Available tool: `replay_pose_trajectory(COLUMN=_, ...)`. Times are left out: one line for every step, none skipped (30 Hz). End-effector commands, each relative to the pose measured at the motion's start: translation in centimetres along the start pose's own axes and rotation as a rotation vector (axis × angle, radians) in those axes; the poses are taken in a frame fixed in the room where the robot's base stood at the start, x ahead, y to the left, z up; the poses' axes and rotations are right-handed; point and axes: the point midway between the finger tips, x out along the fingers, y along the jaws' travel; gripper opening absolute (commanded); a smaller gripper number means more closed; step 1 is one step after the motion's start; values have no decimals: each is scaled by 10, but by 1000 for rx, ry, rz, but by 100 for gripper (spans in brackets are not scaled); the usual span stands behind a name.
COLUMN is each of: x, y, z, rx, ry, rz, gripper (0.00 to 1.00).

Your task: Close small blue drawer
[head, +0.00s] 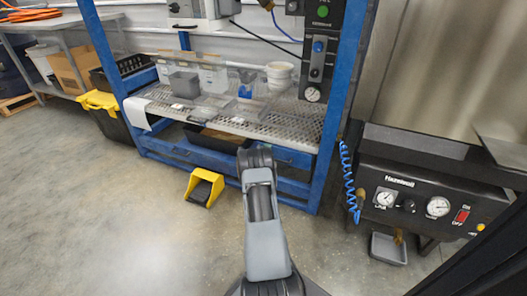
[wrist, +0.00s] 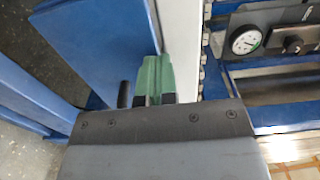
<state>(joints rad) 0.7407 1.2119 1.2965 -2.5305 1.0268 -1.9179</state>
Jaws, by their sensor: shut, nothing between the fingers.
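Blue drawer-like fronts sit under the perforated worktop of the blue bench in the head view; one blue front (head: 292,158) shows just right of my arm. I cannot tell from the head view how far any drawer stands out. In the wrist view a blue panel (wrist: 100,40) fills the upper left, with a dark rod or handle beside the fingers. I cannot tell if this panel is the small drawer. My gripper (wrist: 154,62) has green fingers, shut and empty, close to the panel's right edge; contact is unclear. In the head view my arm hides the gripper.
The perforated worktop (head: 250,122) holds clear bins and white tubs. A yellow pedal (head: 203,187) stands on the floor in front. A coiled blue hose (head: 349,180) hangs at right, beside a black control box (head: 430,205). A gauge (wrist: 245,41) shows in the wrist view. Front-left floor is clear.

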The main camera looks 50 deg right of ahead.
Motion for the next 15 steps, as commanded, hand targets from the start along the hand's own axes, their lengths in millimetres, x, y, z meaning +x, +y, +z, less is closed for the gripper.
replay_pose_trajectory(x=4, y=-2, z=-4, rx=1, ry=5, rz=-4, gripper=0)
replay_pose_trajectory(x=5, y=-3, z=-6, rx=1, ry=7, rz=-4, gripper=0)
replay_pose_trajectory(x=6, y=-3, z=-8, rx=1, ry=9, rz=-4, gripper=0)
replay_pose_trajectory(x=7, y=-3, z=-9, rx=1, ry=11, rz=-5, gripper=0)
replay_pose_trajectory(x=8, y=-3, z=-10, rx=1, ry=13, rz=-5, gripper=0)
replay_pose_trajectory(x=9, y=-4, z=-11, rx=2, ry=15, rz=-6, gripper=0)
replay_pose_trajectory(x=9, y=-4, z=-12, rx=2, ry=16, rz=-6, gripper=0)
replay_pose_trajectory(x=9, y=-4, z=-13, rx=2, ry=17, rz=-6, gripper=0)
replay_pose_trajectory(x=10, y=-4, z=-13, rx=2, ry=18, rz=-6, gripper=0)
replay_pose_trajectory(x=10, y=-4, z=-14, rx=2, ry=19, rz=-7, gripper=0)
replay_pose_trajectory(x=10, y=-4, z=-14, rx=2, ry=19, rz=-7, gripper=0)
replay_pose_trajectory(x=10, y=-5, z=-15, rx=2, ry=21, rz=-6, gripper=0)
replay_pose_trajectory(x=9, y=-5, z=-15, rx=1, ry=22, rz=-6, gripper=0)
replay_pose_trajectory(x=8, y=-6, z=-15, rx=2, ry=22, rz=-6, gripper=0)
replay_pose_trajectory(x=5, y=-6, z=-15, rx=1, ry=22, rz=-5, gripper=0)
